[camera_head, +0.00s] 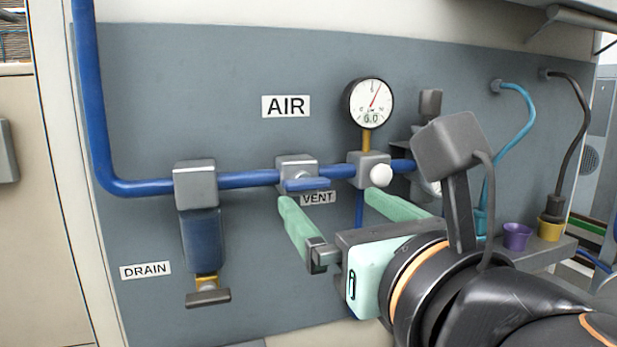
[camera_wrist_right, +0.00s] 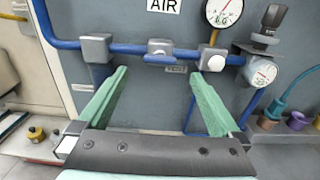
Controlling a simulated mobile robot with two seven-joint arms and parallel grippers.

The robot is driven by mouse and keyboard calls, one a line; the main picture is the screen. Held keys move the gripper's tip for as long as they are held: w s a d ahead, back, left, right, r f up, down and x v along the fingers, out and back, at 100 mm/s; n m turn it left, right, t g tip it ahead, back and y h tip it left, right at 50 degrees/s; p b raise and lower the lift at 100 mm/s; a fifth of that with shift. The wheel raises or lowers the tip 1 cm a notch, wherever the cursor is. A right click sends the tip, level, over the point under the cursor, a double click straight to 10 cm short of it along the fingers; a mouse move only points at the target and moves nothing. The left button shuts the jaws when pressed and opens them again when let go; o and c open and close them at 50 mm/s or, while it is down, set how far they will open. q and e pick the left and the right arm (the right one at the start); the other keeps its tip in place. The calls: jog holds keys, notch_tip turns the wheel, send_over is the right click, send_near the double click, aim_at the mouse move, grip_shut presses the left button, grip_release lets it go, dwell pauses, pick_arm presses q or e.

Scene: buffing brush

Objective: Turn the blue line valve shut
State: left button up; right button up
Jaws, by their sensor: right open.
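The blue line (camera_head: 247,179) runs horizontally across the grey panel. A grey valve block (camera_head: 296,164) sits on it, with a blue lever handle (camera_head: 307,185) lying roughly along the pipe. The valve block also shows in the right wrist view (camera_wrist_right: 160,46). My right gripper (camera_head: 328,197) is open, its two green fingers pointing at the panel, one below left and one right of the valve. In the right wrist view the gap between the fingertips (camera_wrist_right: 160,73) is empty, just below the valve. My left gripper is not in view.
A gauge (camera_head: 371,103) stands above a block with a white knob (camera_head: 380,176) right of the valve. A filter unit (camera_head: 202,235) hangs at left above a DRAIN label. AIR and VENT labels mark the panel. A shelf with purple (camera_head: 516,236) and yellow cups is at right.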

aim_at(309, 184)
jog(key=x, duration=0.7)
jog(key=shift+w+f, duration=0.15)
jog(key=shift+w, duration=0.1)
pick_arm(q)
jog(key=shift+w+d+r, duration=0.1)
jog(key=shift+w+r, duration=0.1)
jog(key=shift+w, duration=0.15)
pick_arm(e)
jog(key=shift+w+a, duration=0.2)
jog(key=shift+w, duration=0.2)
jog(key=c, duration=1.3)
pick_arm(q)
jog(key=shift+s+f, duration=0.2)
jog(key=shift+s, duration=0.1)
